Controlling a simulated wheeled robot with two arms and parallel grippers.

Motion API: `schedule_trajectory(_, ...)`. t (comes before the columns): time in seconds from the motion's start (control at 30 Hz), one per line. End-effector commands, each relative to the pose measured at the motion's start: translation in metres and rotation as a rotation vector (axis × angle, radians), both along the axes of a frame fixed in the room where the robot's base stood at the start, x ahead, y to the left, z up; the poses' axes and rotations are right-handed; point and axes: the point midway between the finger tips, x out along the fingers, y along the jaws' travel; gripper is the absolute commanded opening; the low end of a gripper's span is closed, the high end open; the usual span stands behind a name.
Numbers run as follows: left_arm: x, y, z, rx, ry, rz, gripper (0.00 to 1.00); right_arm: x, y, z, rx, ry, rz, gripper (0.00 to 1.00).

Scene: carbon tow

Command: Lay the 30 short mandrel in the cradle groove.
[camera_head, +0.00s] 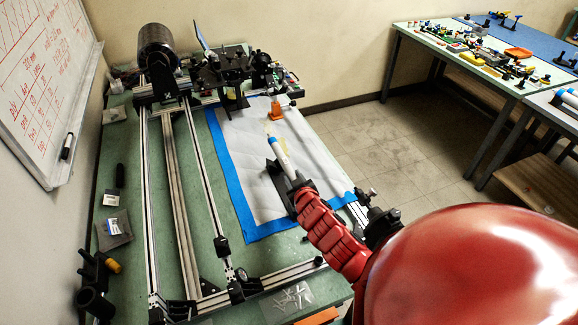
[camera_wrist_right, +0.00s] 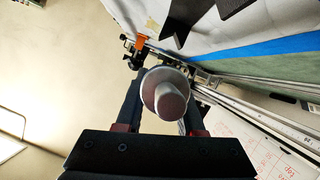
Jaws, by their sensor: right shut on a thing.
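The mandrel (camera_head: 281,157) is a white rod with a blue band near its far end, in front of my red right arm. My right gripper (camera_wrist_right: 160,98) is shut on the mandrel; in the right wrist view its grey round end (camera_wrist_right: 170,100) faces the camera between two dark fingers. A black angular piece (camera_head: 279,186) that looks like the cradle shows just left of the arm on the white sheet. Black angular parts (camera_wrist_right: 181,22) also show at the top of the wrist view, apart from the mandrel's end. The groove cannot be made out. My left gripper is out of view.
A white sheet edged with blue tape (camera_head: 235,185) covers part of the green table. A small orange stand (camera_head: 276,112) stands beyond the mandrel. A metal rail frame (camera_head: 180,190) with a black roller (camera_head: 157,46) fills the left side. Black machinery (camera_head: 225,68) stands at the back.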

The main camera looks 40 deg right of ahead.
Motion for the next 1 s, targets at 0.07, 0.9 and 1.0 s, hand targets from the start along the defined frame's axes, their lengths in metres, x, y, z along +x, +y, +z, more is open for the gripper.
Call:
schedule_trajectory(0.07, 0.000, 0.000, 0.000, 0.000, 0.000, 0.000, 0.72, 0.000, 0.000, 0.000, 0.000, -0.001, 0.000, 0.00)
schedule_trajectory(0.9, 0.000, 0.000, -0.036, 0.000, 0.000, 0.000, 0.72, -0.002, 0.001, -0.049, -0.001, -0.003, 0.000, 0.00)
schedule_trajectory(1.0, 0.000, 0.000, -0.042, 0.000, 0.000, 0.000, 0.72, -0.002, 0.001, -0.059, 0.000, -0.003, 0.000, 0.00)
